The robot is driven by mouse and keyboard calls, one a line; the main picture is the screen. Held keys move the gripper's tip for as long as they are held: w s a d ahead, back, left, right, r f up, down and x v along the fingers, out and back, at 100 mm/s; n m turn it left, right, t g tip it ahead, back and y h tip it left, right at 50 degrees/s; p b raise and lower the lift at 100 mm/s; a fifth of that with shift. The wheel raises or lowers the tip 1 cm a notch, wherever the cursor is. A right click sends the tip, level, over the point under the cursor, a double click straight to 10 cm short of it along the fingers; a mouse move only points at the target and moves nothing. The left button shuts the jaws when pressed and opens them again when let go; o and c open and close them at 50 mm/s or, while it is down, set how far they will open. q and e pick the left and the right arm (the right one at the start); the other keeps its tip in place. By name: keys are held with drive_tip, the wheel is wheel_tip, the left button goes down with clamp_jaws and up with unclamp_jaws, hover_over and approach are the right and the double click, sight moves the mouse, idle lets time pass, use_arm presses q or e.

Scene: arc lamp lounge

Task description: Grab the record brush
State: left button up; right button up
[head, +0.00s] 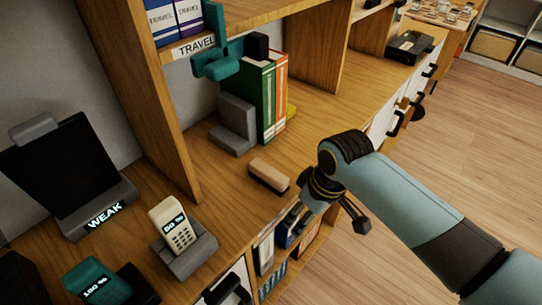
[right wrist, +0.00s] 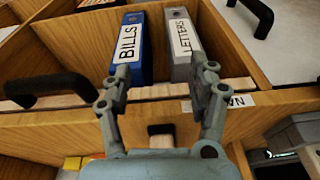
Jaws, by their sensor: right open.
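The record brush (head: 269,175) is a small tan wooden block with a darker lower edge. It lies on the wooden counter, in front of a grey bookend. My right gripper (head: 328,216) is to the right of the brush, by the counter's front edge, apart from it. Its fingers are spread and empty. In the right wrist view the open right gripper (right wrist: 164,73) shows its two fingers. The brush (right wrist: 161,140) shows small between their lower parts, just past the counter edge.
The grey bookend (head: 233,125) and green and orange books (head: 265,95) stand behind the brush. A phone (head: 175,228) in a grey cradle stands to its left. Binders (right wrist: 183,45) sit in a compartment below the counter edge. A black handle (right wrist: 48,90) juts out nearby.

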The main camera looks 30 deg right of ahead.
drive_tip(key=t+p, duration=0.2)
drive_tip(key=p, duration=0.2)
approach(270, 170)
drive_tip(key=shift+s+d+f+n+y, duration=0.2)
drive_tip(key=shift+s+f+n+y, duration=0.1)
drive_tip(key=shift+s+f, duration=0.05)
drive_tip(key=shift+w, duration=0.35)
drive_tip(key=b+x, duration=0.1)
drive_tip(key=x, duration=0.3)
drive_tip(key=shift+w+a+f, duration=0.1)
drive_tip(key=shift+w+f, duration=0.1)
drive_tip(key=shift+f, duration=0.15)
drive_tip(key=x, duration=0.5)
drive_tip(key=shift+w+f, duration=0.1)
drive_tip(key=shift+w, duration=0.05)
drive_tip(key=shift+f, duration=0.2)
clamp_jaws()
drive_tip(key=shift+r, duration=0.1)
